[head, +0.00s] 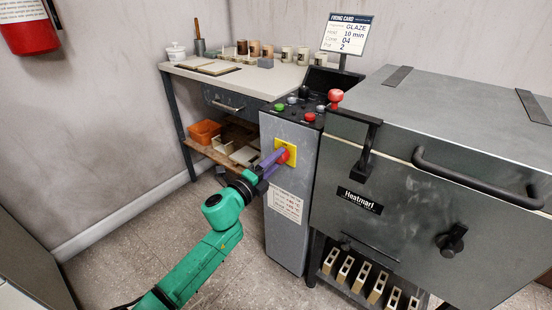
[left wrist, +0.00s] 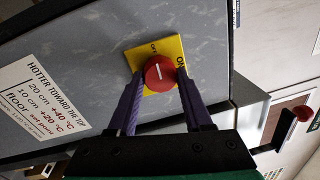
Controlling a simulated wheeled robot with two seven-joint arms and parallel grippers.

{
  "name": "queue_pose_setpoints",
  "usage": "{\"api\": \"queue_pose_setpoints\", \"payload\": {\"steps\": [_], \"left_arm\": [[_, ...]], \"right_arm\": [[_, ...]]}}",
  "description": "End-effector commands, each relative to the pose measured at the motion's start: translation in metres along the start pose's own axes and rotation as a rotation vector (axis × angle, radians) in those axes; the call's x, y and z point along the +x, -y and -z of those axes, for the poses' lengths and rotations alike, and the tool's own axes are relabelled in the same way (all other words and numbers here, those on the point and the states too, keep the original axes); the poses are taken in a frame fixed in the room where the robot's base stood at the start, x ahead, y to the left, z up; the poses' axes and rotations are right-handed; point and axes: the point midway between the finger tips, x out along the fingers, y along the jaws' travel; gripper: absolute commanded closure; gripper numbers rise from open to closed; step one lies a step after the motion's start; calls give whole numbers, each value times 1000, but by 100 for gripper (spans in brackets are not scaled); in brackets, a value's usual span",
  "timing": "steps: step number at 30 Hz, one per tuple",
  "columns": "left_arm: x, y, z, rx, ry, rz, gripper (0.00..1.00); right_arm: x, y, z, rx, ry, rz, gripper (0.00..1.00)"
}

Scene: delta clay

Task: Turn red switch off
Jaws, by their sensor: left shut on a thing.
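The red switch (left wrist: 159,73) is a round knob with a white line on a yellow plate (left wrist: 135,58). The plate bears an OFF and an ON label in the left wrist view. The white line runs roughly up and down in that picture; which label it marks I cannot tell. In the head view the red switch (head: 284,156) is on the front of a grey cabinet (head: 291,235). My left gripper (left wrist: 158,84) has its purple fingers on either side of the knob, shut on it. It also shows in the head view (head: 276,160). My right gripper is not in view.
Above the switch, the cabinet top has a green button (head: 279,107), a red button (head: 310,117) and a red-balled lever (head: 336,97). A kiln (head: 440,130) with a protruding handle stands close on the right. A workbench (head: 240,82) with pots stands behind left. Floor at left is clear.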

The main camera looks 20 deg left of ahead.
Motion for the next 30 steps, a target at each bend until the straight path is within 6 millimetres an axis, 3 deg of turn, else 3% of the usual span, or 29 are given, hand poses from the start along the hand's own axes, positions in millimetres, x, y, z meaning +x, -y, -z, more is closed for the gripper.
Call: {"api": "queue_pose_setpoints", "payload": {"steps": [19,20,21,22,30], "left_arm": [[0,-1,0,-58,6,-3,100],[0,-1,0,-58,6,-3,42],[0,-1,0,-58,6,-3,27],[0,-1,0,-58,6,-3,20],[0,0,0,-56,5,-2,20]], "right_arm": [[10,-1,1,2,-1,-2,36],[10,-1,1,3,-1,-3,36],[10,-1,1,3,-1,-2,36],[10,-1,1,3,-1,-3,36],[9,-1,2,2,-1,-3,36]]}}
